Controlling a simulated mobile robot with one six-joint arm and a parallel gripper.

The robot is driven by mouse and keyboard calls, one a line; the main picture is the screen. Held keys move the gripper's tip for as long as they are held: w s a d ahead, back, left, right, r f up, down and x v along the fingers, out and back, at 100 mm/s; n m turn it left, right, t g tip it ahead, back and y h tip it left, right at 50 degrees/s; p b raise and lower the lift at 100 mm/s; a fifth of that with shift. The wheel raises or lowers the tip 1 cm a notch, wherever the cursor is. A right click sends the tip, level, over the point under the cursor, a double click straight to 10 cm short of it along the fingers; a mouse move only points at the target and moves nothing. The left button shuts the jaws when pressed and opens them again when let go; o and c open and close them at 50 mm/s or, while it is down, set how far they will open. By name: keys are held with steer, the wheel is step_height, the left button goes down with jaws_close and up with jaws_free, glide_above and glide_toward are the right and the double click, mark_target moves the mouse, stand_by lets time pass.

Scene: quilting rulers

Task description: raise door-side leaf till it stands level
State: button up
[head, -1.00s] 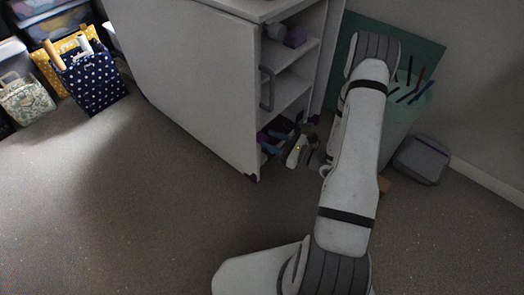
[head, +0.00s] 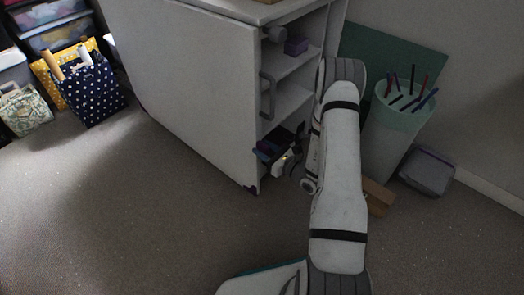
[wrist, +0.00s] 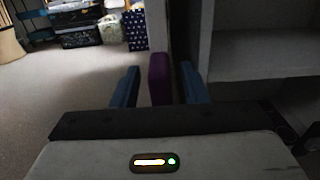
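The leaf (head: 190,90) is a large pale panel hanging down along the left side of the white cabinet in the head view. A dark purple corner piece (head: 250,188) is at its lower near corner. In the wrist view the leaf shows edge-on (wrist: 158,25), with a purple piece (wrist: 160,78) below it. My gripper (wrist: 160,88) has two blue fingers, one either side of the purple piece, with narrow dark gaps showing. Contact cannot be seen. In the head view my gripper (head: 268,150) is low by the leaf's near edge, partly hidden by shadow.
The cabinet's open shelves (head: 288,100) and a grey handle (head: 267,92) are just right of the leaf. A bin of pens (head: 400,118), a grey box (head: 428,172) and a wooden block (head: 377,198) are at right. Fabric bags (head: 92,88) stand far left.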

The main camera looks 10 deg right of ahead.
jaws_close()
stand_by(0.4)
